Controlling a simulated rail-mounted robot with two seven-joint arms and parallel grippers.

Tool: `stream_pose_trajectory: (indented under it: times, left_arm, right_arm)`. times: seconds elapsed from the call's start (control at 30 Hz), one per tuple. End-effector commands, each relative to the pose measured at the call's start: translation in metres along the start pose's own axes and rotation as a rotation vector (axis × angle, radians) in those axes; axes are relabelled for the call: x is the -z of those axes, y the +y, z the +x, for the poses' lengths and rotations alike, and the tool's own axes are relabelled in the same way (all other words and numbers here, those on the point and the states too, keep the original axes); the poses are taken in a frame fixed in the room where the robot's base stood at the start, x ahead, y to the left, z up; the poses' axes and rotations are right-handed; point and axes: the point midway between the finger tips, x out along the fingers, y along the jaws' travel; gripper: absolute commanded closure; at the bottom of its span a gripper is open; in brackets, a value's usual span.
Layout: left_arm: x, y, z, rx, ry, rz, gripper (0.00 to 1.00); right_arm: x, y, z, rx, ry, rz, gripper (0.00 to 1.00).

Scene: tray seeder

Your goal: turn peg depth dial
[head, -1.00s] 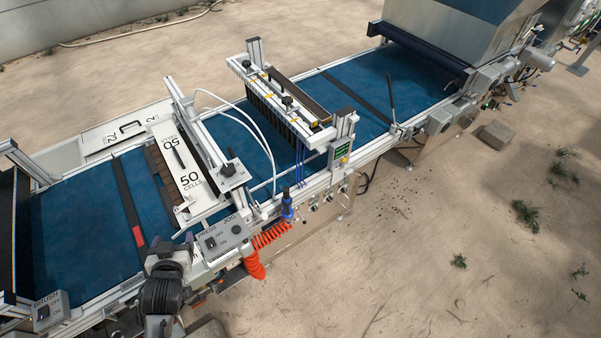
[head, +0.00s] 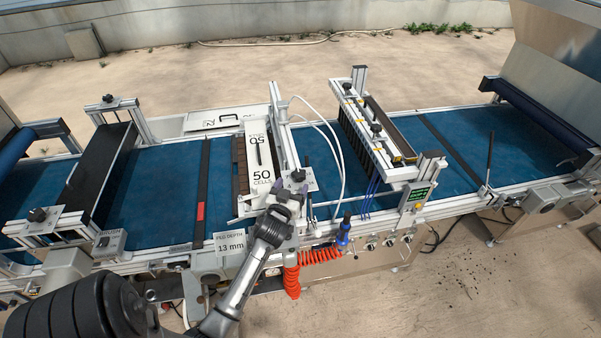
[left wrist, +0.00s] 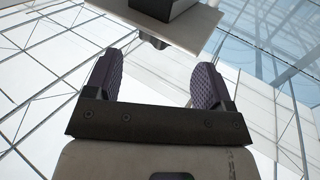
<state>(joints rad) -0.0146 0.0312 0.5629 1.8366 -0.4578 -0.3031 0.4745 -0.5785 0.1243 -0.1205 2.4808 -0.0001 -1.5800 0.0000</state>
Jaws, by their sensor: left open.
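The peg depth dial, a dark knob (head: 298,175) on a small grey plate, stands at the near end of the white "50 CELLS" bar (head: 262,178). A "PEG DEPTH 13 mm" sign (head: 231,244) is at the near rail, left of my arm. My left gripper (head: 287,197) is close to the plate's near side and partly covers it. In the left wrist view my fingers (left wrist: 154,78) are open with nothing between them. A pale plate (left wrist: 180,22) seen from below, with a dark block on top, lies beyond the fingertips. My right gripper is out of view.
A blue belt (head: 170,190) runs along the machine. A taller bridge with black knobs (head: 375,127) stands to the right, with white hoses between. An orange coiled hose (head: 292,280) hangs at the near rail. A black hood (head: 100,160) stands left.

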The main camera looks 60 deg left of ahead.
Motion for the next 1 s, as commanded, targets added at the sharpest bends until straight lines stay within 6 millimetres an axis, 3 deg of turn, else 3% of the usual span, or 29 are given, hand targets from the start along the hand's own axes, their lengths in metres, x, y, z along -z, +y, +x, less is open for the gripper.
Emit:
stream_pose_trajectory:
  times: [0.2,0.4,0.9,1.0]
  left_arm:
    - [0.001,0.000,0.037,0.000,-0.001,0.001,0.24]
    - [0.000,0.000,0.059,0.000,0.000,0.001,0.24]
    - [0.000,0.000,0.069,0.000,-0.001,0.001,0.24]
    - [0.000,0.000,0.069,0.000,-0.001,0.001,0.32]
  right_arm:
    - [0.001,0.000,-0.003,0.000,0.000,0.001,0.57]
    - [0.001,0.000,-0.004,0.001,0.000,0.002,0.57]
    - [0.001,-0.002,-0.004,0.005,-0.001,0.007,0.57]
    - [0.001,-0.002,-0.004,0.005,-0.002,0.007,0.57]
